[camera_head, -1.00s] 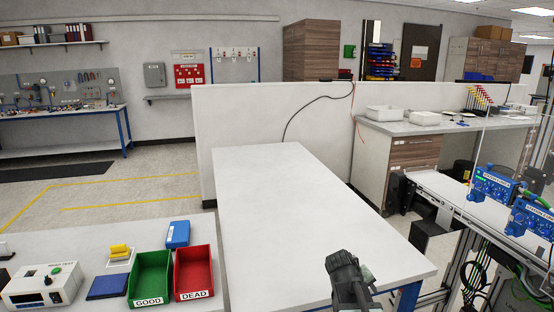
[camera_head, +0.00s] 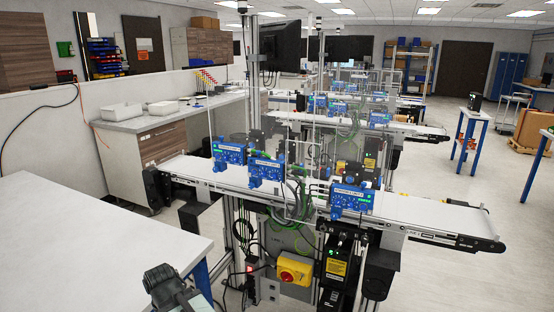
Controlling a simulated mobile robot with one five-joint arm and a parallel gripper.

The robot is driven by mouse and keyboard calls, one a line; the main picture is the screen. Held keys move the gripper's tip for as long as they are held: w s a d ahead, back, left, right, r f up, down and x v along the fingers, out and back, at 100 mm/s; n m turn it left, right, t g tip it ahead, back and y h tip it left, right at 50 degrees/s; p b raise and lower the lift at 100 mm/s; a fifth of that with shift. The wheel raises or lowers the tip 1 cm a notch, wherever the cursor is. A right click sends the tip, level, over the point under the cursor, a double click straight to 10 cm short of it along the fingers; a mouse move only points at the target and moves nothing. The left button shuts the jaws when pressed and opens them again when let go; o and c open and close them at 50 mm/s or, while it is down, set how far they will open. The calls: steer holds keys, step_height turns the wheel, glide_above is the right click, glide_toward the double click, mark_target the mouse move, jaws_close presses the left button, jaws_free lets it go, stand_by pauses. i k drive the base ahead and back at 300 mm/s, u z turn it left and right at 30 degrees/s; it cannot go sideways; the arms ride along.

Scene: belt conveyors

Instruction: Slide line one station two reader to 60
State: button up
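Three blue reader units stand along the near side of the closest belt conveyor (camera_head: 410,212). One blue unit (camera_head: 229,153) is at the left, one (camera_head: 266,171) is just right of it, and one (camera_head: 351,198) is further right. Their labels are too small to read, so I cannot tell which is station two. My gripper (camera_head: 172,288) shows at the bottom left, beside the white table and well away from the units. Its fingertips are not clear, so I cannot tell if it is open.
A white table (camera_head: 95,235) fills the lower left. Below the near conveyor are a yellow box with a red knob (camera_head: 294,270), black drives and cables. More conveyors with blue units (camera_head: 338,110) stand behind. Open floor (camera_head: 500,195) lies at the right.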

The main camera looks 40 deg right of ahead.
mark_target(260, 164)
steer(key=u, duration=1.65)
steer(key=k, duration=1)
steer(key=z, duration=0.95)
steer(key=i, duration=1)
steer(key=u, duration=0.05)
